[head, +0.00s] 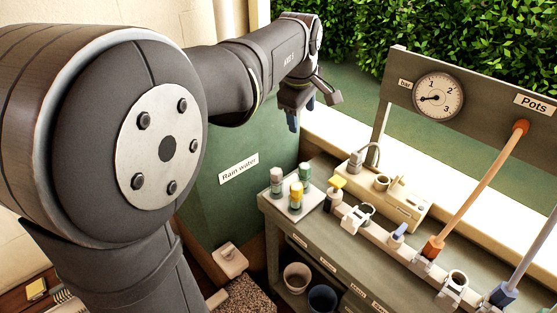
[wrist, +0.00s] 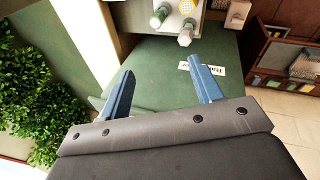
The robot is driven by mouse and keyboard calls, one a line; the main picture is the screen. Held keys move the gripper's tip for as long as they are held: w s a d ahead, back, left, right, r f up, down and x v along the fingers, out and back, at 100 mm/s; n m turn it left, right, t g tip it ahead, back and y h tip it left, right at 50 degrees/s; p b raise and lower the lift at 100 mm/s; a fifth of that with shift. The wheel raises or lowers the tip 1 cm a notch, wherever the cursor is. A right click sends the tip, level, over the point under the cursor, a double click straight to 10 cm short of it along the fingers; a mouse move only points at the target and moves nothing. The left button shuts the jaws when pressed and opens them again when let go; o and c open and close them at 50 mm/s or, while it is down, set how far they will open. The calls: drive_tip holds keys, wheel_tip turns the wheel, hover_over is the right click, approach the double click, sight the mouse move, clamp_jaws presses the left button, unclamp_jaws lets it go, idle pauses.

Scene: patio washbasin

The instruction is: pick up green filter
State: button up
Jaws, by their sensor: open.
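The green filter (head: 305,172) looks like a small upright cylinder with a green top. It stands at the right rear of a pale square tray (head: 295,208) on the bench corner, beside a yellow-topped cylinder (head: 296,194) and a grey-topped one (head: 276,180). In the wrist view the green filter (wrist: 159,15) is at the top edge, left of the other two. My gripper (head: 298,118) hangs above and behind the tray, well apart from it. Its blue fingers are spread with nothing between them, as the wrist view of my gripper (wrist: 161,64) also shows.
A green rain-water tank (head: 235,200) stands left of the bench (head: 330,235). Right of the tray are a yellow-topped bottle (head: 334,190), a cream device (head: 400,203) and a rail with clamps (head: 385,240). A gauge panel (head: 470,90) rises behind, with an orange hose (head: 478,185).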

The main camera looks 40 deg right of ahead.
drive_tip(key=w+d+f+n+g+y, duration=0.1)
drive_tip(key=w+d+f+n+y, duration=0.15)
drive_tip(key=d+f+n, duration=0.3)
drive_tip(key=n+g, duration=0.1)
drive_tip(key=n, duration=0.6)
hover_over(305, 166)
wheel_tip(305, 166, down, 4)
drive_tip(key=shift+y, duration=0.45)
drive_tip(key=f, duration=1.2)
drive_tip(key=shift+s+f, duration=0.2)
drive_tip(key=shift+s, duration=0.15)
drive_tip(key=shift+w+f, duration=0.2)
drive_tip(key=shift+f, duration=1.15)
drive_tip(key=shift+w+f, duration=0.15)
drive_tip(key=shift+f, duration=1.2)
drive_tip(key=shift+c, duration=0.5)
drive_tip(key=c, duration=1)
